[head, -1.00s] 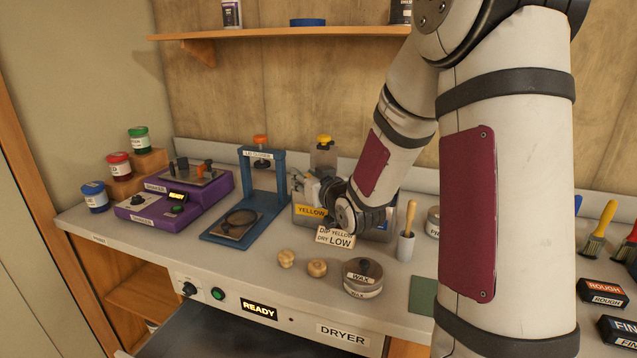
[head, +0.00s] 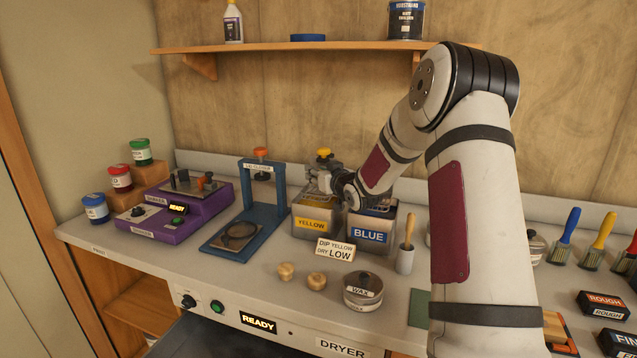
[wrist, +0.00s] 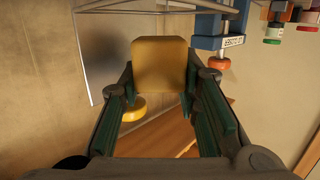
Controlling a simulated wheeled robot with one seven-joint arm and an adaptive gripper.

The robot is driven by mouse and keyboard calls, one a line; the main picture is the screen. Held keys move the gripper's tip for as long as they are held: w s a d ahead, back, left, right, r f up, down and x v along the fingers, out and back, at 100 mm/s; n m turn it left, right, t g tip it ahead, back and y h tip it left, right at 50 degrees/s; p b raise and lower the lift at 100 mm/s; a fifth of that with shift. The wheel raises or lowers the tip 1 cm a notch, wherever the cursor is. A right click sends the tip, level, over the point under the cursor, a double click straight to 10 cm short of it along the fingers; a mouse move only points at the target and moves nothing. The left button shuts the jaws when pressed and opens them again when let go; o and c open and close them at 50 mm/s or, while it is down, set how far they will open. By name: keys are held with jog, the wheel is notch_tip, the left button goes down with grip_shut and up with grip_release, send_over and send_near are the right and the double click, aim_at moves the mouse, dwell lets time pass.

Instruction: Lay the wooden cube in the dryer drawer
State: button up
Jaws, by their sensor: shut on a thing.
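My gripper (head: 322,182) is over the yellow-labelled tank (head: 313,228) at the back of the bench. In the wrist view my gripper (wrist: 160,90) is shut on the wooden cube (wrist: 160,65), which looks yellow-tan and sits between the green-padded fingers. I cannot make out the cube in the head view. The dryer drawer (head: 200,342) is a dark tray standing open below the bench front at the bottom of the head view, partly cut off. The dryer display (head: 258,323) reads READY.
A yellow knob (head: 323,153) is close to my gripper. The blue press (head: 252,205) and purple shaker (head: 185,212) stand left, the blue-labelled tank (head: 370,235) right. A sign (head: 336,249) reads DIP YELLOW, DRY LOW. Two wooden knobs (head: 300,276) and a wax tin (head: 362,290) lie in front.

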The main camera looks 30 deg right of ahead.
jog(key=shift+w+d+f, duration=0.1)
jog(key=shift+f, duration=0.7)
jog(key=shift+w+d+f, duration=0.1)
jog(key=shift+f, duration=0.7)
jog(key=shift+f, duration=0.15)
jog(key=o, duration=1)
jog(key=shift+o, duration=0.2)
